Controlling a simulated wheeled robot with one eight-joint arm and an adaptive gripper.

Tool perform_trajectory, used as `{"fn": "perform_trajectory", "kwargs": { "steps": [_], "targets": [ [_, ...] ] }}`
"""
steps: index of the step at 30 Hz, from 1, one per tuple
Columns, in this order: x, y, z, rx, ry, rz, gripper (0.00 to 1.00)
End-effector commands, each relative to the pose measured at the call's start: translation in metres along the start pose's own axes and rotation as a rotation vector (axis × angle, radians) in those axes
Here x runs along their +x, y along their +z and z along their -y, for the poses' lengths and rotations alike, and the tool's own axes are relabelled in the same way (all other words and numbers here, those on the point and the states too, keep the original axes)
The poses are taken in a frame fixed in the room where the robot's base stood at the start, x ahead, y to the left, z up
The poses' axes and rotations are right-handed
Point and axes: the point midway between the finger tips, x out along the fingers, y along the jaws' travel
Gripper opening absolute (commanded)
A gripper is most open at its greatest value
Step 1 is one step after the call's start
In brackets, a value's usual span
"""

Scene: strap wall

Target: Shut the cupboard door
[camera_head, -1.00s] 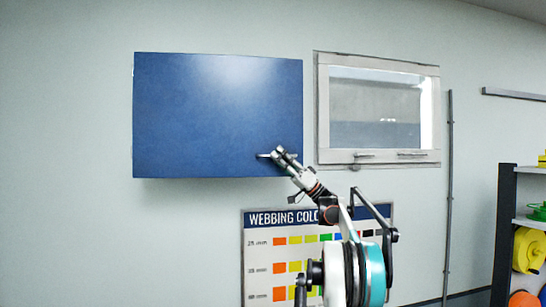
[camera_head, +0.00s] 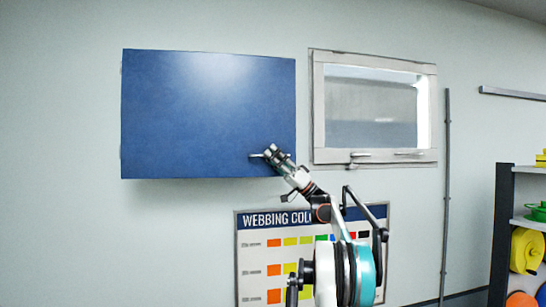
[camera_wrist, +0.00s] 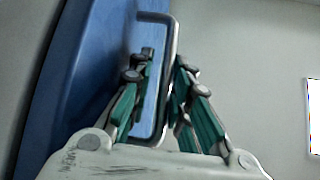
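The blue cupboard door (camera_head: 205,110) is on the wall at the upper left in the head view. It covers the cupboard front, and I cannot tell from there how far it stands open. In the wrist view the door (camera_wrist: 95,70) runs along the left, seen at a steep slant. Its grey bar handle (camera_wrist: 171,75) stands between my gripper's fingers. My gripper (camera_wrist: 165,60) is open around the handle, with a gap showing beside the left finger. In the head view my gripper (camera_head: 270,153) is at the door's lower right corner.
A grey-framed window (camera_head: 372,110) is just right of the door. A webbing colour chart (camera_head: 260,245) hangs below, partly behind my arm. A dark shelf rack (camera_head: 503,235) with coloured spools (camera_head: 527,250) stands at the far right. The wall left of the door is bare.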

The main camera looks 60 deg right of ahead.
Motion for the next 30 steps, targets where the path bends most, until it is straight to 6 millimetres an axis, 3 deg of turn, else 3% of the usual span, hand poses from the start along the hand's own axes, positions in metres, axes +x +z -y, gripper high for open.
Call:
{"fn": "perform_trajectory", "kwargs": {
  "steps": [8, 21, 30],
  "targets": [
    [-0.02, 0.001, -0.001, 0.0, 0.001, 0.001, 0.18],
    [-0.102, -0.001, 0.002, -0.002, 0.001, 0.0, 0.18],
    [-0.12, -0.001, 0.003, -0.001, -0.001, 0.0, 0.18]
  ]
}}
